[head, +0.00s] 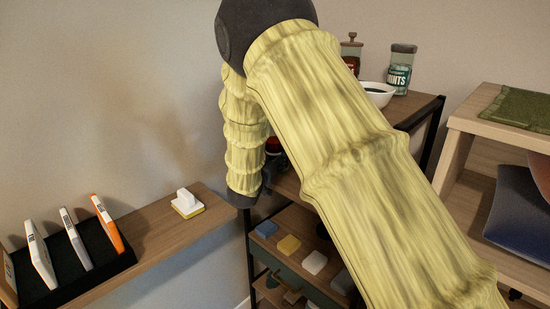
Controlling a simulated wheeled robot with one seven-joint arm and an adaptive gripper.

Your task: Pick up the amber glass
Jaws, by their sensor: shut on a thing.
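My arm in its yellow ribbed cover crosses the head view and bends down at the left to a dark wrist. My gripper (267,174) shows only as a small dark part beside that wrist, mostly hidden by the forearm. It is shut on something. A small dark reddish-brown piece (274,146) shows just above it, against the rack; it looks like the amber glass, partly hidden behind the forearm. The fingertips and their contact with it cannot be made out.
A dark-framed rack (414,113) holds a white bowl (378,94), a labelled jar (400,72) and a reddish lidded jar (350,58) on top. Sponges (289,244) lie lower down. A wall shelf (165,235) at left holds a black holder. A wooden shelf unit (470,125) stands at right.

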